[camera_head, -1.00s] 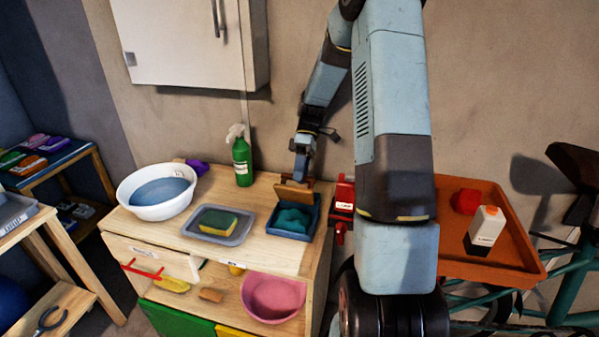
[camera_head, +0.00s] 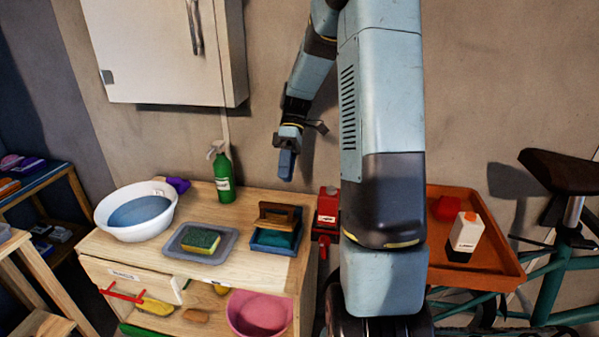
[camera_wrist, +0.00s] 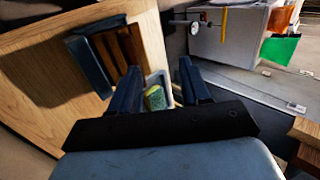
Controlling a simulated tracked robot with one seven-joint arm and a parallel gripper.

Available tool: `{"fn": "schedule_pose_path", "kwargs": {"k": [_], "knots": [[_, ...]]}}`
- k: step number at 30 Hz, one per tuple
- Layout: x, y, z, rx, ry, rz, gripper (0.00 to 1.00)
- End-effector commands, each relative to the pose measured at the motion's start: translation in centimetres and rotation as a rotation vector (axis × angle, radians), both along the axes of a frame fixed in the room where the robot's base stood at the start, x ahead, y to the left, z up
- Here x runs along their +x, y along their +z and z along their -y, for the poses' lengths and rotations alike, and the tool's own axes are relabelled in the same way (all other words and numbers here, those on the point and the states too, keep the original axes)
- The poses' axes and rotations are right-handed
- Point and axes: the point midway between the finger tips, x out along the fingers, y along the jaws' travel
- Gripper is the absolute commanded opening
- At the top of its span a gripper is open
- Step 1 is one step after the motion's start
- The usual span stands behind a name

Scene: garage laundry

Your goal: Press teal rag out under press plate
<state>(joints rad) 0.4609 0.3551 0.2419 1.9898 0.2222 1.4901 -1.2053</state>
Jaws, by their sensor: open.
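The teal rag (camera_head: 271,239) lies in a blue tray (camera_head: 263,249) at the right end of the wooden cabinet top. The brown wooden press plate (camera_head: 278,217) with its handle rests over the rag, which shows only in part along the front. In the wrist view the press plate (camera_wrist: 125,48) sits inside the blue tray (camera_wrist: 88,62), and the rag cannot be made out there. My gripper (camera_head: 286,166) is open and empty, raised above and behind the tray, apart from the plate. In the wrist view its two blue fingers (camera_wrist: 158,90) are spread with nothing held.
A grey tray (camera_head: 177,246) with a green and yellow sponge (camera_head: 201,240) lies left of the blue tray. A white basin (camera_head: 106,218) and a green spray bottle (camera_head: 222,172) stand further left. A red device (camera_head: 327,212) is close on the right, beside an orange tray (camera_head: 489,262).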

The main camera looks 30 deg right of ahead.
Motion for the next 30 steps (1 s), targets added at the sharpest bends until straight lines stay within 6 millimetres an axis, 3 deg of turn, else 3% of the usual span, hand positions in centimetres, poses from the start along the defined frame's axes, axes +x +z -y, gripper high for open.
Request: {"fn": "schedule_pose_path", "kwargs": {"k": [3, 18, 30], "knots": [[-1.5, 1.4, -0.1, -0.002, -0.002, 0.001, 0.47], [-8.3, 4.3, -0.8, -0.001, -0.003, 0.002, 0.47], [-9.8, 4.9, -0.9, 0.001, -0.003, -0.001, 0.47]]}}
